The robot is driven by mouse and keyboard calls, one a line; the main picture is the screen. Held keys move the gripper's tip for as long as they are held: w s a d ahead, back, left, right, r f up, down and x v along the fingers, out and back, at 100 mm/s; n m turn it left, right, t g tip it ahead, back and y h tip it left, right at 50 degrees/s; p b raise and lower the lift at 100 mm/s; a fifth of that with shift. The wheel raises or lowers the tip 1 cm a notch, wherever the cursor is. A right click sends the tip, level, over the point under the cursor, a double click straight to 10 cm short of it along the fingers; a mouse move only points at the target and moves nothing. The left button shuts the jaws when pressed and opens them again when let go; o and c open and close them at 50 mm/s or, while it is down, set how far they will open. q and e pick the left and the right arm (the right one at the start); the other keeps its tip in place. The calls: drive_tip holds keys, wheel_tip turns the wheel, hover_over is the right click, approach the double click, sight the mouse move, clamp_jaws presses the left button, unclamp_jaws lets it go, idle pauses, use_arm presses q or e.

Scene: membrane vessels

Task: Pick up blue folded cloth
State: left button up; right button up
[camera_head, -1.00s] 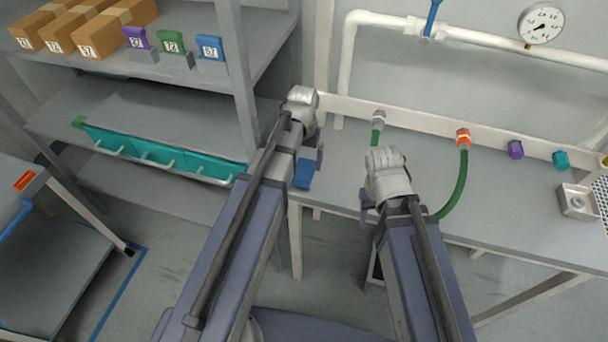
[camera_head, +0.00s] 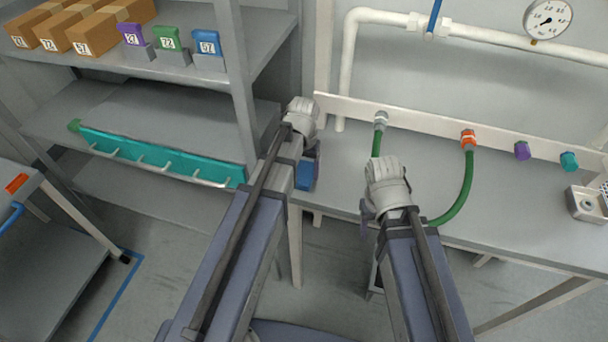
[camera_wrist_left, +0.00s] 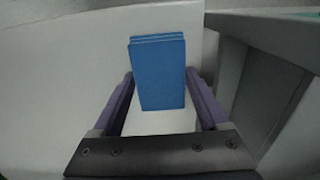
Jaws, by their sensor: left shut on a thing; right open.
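The blue folded cloth (camera_head: 305,174) is a small flat blue block at the left end of the grey workbench. In the left wrist view the cloth (camera_wrist_left: 158,74) stands between the two purple fingers, with its folded layers at the top edge. My left gripper (camera_wrist_left: 159,92) is shut on it. In the head view my left gripper (camera_head: 312,168) is partly hidden by my own wrist. My right gripper (camera_head: 366,210) is open over the front edge of the bench, with its fingers mostly hidden behind my wrist.
The grey workbench (camera_head: 520,215) carries a rail with green hoses (camera_head: 464,190) and purple and teal caps. A shelf post (camera_head: 238,100) stands close left of my left arm. The shelf holds cardboard boxes (camera_head: 110,32) and small numbered blocks. A teal rail with hooks (camera_head: 150,154) is below.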

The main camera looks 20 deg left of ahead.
sight(304, 172)
use_arm(q)
drive_tip(key=c, duration=0.6)
drive_tip(key=shift+r, duration=0.1)
wheel_tip(304, 172, up, 10)
drive_tip(key=p, duration=1)
drive_tip(key=o, duration=0.9)
drive_tip(key=shift+c, duration=0.2)
drive_tip(key=c, duration=0.6)
